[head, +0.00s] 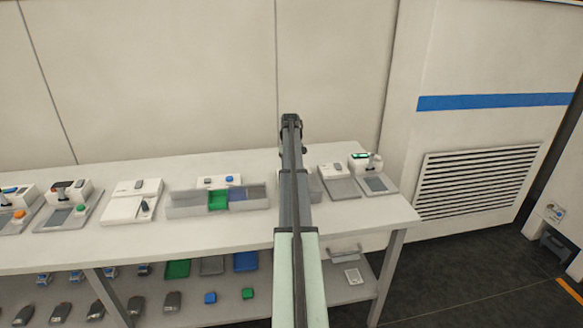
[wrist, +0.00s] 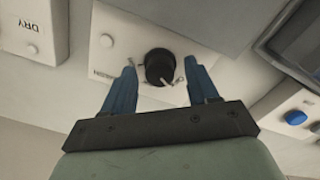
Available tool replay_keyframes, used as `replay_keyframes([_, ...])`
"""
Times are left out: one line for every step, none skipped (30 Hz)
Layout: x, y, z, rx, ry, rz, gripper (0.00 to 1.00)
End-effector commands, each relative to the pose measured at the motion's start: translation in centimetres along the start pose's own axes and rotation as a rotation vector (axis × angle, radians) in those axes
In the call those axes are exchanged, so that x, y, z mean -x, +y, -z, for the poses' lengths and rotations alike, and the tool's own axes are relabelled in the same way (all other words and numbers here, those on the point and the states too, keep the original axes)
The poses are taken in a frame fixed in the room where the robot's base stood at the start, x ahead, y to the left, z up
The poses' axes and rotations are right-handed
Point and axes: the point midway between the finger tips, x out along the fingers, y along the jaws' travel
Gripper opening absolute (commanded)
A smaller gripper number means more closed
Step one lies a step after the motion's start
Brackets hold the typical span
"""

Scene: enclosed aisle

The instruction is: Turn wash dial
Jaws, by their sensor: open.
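In the wrist view, a round black dial (wrist: 160,67) with a pale pointer line sits on a whitish panel (wrist: 125,22). A small lettered label beside it shows at an angle and is partly covered by the left finger, so I cannot read it surely. My gripper (wrist: 161,66) is open, its two blue fingers on either side of the dial in the picture. Gaps show between the dial and both fingers; how deep the fingertips reach is unclear. In the head view my arm covers part of the bench, and I cannot make out this dial or the fingers there.
A panel marked DRY (wrist: 28,38) with a round button is at the wrist view's upper left. A blue button (wrist: 296,118) is at the right. In the head view, the white bench (head: 110,238) carries several devices and a grey divided tray (head: 185,211). A louvred vent (head: 475,180) is at right.

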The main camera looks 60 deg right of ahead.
Motion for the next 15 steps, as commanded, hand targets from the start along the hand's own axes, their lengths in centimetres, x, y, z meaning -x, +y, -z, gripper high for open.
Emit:
replay_keyframes([-0.06,0.00,0.00,0.000,0.000,0.000,0.59])
replay_keyframes([-0.07,0.01,0.00,0.000,0.000,0.000,0.59])
replay_keyframes([-0.07,0.00,0.00,0.000,0.000,0.000,0.59])
replay_keyframes([-0.06,0.00,0.00,0.000,0.000,0.000,0.59])
replay_keyframes([-0.05,0.00,0.00,0.000,0.000,0.000,0.59])
replay_keyframes([-0.05,0.00,0.00,0.000,0.000,0.000,0.59])
replay_keyframes([-0.04,0.00,0.00,0.000,0.000,0.000,0.59])
replay_keyframes([-0.04,0.01,0.01,0.000,0.000,0.000,0.57])
replay_keyframes([-0.03,0.00,0.01,0.000,0.000,0.000,0.53])
replay_keyframes([-0.03,0.00,0.01,0.000,0.000,0.000,0.50])
replay_keyframes([-0.03,0.00,0.01,0.000,0.000,0.000,0.47])
replay_keyframes([-0.03,0.00,0.01,0.000,0.000,0.000,0.44])
replay_keyframes([-0.03,0.00,0.01,0.000,0.000,0.000,0.41])
replay_keyframes([-0.03,0.00,0.01,0.000,0.000,0.000,0.38])
replay_keyframes([-0.02,0.00,0.01,0.000,0.000,0.000,0.34])
